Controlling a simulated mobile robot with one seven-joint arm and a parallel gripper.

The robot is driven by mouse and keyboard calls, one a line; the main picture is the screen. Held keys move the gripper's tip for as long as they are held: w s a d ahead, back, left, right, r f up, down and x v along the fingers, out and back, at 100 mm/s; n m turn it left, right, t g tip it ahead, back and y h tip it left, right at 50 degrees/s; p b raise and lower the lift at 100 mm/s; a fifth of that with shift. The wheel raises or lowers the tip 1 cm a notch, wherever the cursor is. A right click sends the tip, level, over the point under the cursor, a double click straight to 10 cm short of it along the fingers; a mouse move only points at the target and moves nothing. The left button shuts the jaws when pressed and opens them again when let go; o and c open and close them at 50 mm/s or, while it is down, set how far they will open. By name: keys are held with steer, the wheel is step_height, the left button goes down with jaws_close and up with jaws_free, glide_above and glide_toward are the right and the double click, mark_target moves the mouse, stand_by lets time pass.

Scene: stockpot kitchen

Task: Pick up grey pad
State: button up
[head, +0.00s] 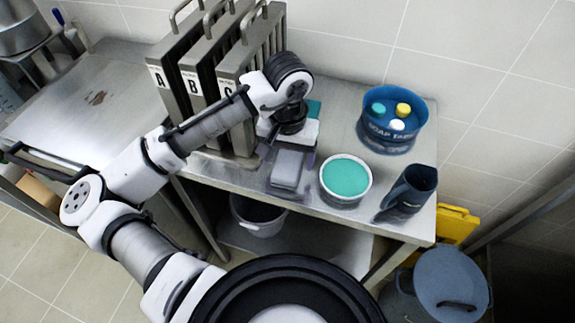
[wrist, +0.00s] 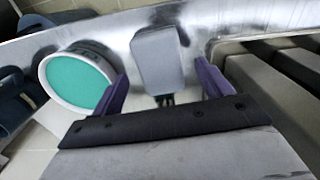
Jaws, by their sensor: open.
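The grey pad (head: 287,168) is a small rounded block on the steel table, left of the bowl of green liquid. It also shows in the wrist view (wrist: 158,58), upper middle, with a small dark part at its near end. My gripper (head: 284,160) is over the pad, its purple fingers apart. In the wrist view my gripper (wrist: 161,76) has one finger on each side of the pad's near end, with gaps visible. I cannot tell how high the fingertips are above the table.
A white bowl of green liquid (head: 345,181) stands close on the right. Beyond are a dark jug (head: 408,190) and a blue tub (head: 391,130) with coloured pieces. Metal racks marked A, B and C (head: 238,90) stand close on the left. The table's front edge is near.

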mark_target(288, 164)
steer(key=shift+f, duration=1.55)
steer(key=c, duration=1)
steer(key=shift+r, duration=0.15)
steer(key=shift+c, duration=0.2)
step_height(288, 164, up, 20)
steer(key=b, duration=0.1)
